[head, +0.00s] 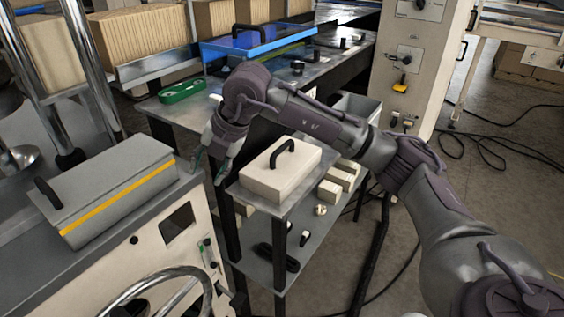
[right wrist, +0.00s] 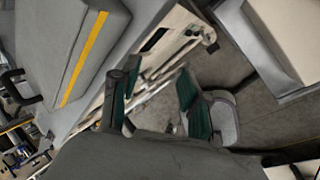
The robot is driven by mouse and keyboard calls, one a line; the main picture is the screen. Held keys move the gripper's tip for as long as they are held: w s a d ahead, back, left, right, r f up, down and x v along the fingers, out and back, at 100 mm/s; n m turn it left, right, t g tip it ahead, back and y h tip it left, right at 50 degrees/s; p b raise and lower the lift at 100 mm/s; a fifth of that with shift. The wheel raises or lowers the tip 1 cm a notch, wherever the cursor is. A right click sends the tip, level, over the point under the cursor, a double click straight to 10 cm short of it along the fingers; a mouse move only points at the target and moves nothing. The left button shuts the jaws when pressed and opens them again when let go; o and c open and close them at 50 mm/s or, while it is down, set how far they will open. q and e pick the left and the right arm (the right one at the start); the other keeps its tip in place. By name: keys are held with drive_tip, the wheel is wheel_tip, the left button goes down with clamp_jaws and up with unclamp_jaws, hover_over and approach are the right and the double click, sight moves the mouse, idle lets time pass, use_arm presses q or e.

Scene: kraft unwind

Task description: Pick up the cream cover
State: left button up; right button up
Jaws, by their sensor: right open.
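The cream cover (head: 270,183) is a pale box-shaped lid with a black arched handle (head: 283,152) on top. It rests on the upper shelf of a small metal cart in the middle of the head view. In the right wrist view, part of a pale block that looks like the cover (right wrist: 284,38) shows at the upper right; its handle is out of frame. My right gripper (head: 212,164) points down just left of the cover, apart from it. Its green-padded fingers (right wrist: 158,98) are spread with nothing between them. My left gripper is not in view.
A grey cover with a yellow stripe (head: 112,190) sits on the machine at left, beside my right gripper. A blue transparent cover (head: 246,43) and a green tool (head: 182,91) lie on the bench behind. Cream blocks (head: 338,180) stand right of the cover. Floor is open at right.

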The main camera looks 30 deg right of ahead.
drive_tip(key=w+d+r+m+h, duration=0.1)
drive_tip(key=d+r+m+h, duration=0.2)
drive_tip(key=d, duration=0.5)
drive_tip(key=m+h, duration=0.3)
drive_tip(key=h, duration=0.1)
approach(284, 144)
drive_tip(key=x, duration=0.5)
drive_tip(key=shift+a+f+p, duration=0.15)
drive_tip(key=shift+f+p, duration=0.15)
drive_tip(key=shift+p, duration=0.1)
drive_tip(key=p+x, duration=0.1)
drive_tip(key=x, duration=0.3)
drive_tip(key=shift+d, duration=0.25)
drive_tip(key=shift+w+d+f, duration=0.15)
drive_tip(key=shift+f, duration=0.45)
drive_tip(key=shift+r, duration=0.1)
clamp_jaws()
